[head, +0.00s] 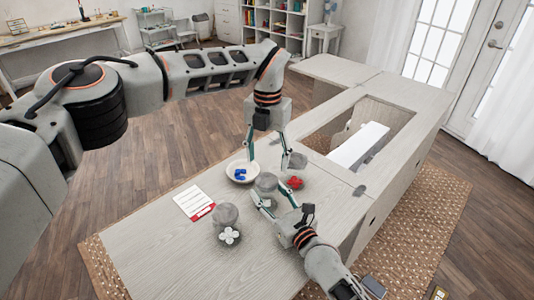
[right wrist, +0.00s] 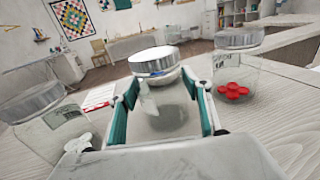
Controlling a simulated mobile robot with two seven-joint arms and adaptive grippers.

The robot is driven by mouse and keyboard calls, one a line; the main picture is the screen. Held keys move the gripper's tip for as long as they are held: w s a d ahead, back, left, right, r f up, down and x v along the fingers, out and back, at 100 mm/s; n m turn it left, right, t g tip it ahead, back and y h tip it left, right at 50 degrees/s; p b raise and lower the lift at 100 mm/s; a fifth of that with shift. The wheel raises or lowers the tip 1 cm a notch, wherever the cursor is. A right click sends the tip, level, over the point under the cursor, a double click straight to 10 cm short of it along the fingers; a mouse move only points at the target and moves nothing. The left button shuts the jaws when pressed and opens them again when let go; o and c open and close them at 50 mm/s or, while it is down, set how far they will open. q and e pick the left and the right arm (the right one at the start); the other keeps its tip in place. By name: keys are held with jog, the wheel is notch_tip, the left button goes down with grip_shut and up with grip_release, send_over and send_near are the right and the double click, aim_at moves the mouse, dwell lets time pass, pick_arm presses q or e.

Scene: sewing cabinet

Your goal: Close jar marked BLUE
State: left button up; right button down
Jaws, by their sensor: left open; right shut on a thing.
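The middle jar (head: 266,183) stands upright on the cabinet top, with a grey metal lid (right wrist: 153,58) over its mouth in the right wrist view. A blue patch shows at the lid's lower edge. I cannot tell whether the lid is tight, and no readable BLUE label shows. My right gripper (head: 273,198) is shut on this jar's glass body (right wrist: 172,108). My left gripper (head: 268,157) is open, pointing down just above the jar, its fingers apart. A white dish (head: 231,176) holding blue pieces (head: 240,174) sits left of the jar.
A lidded jar (head: 225,214) with white pieces (head: 229,236) stands at the left. Another lidded jar (right wrist: 236,50) with red pieces (head: 295,183) stands close on the right. A red-and-white card (head: 193,202) lies flat. Behind is a cabinet opening with a white machine (head: 358,146).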

aim_at(267, 180)
pick_arm(q)
jog(key=n, duration=0.7)
jog(key=shift+r, duration=0.25)
jog(key=n, duration=0.6)
jog(key=shift+r+n, duration=0.2)
jog(key=shift+n, duration=0.1)
jog(key=shift+f, duration=4)
jog(key=c, duration=1.2)
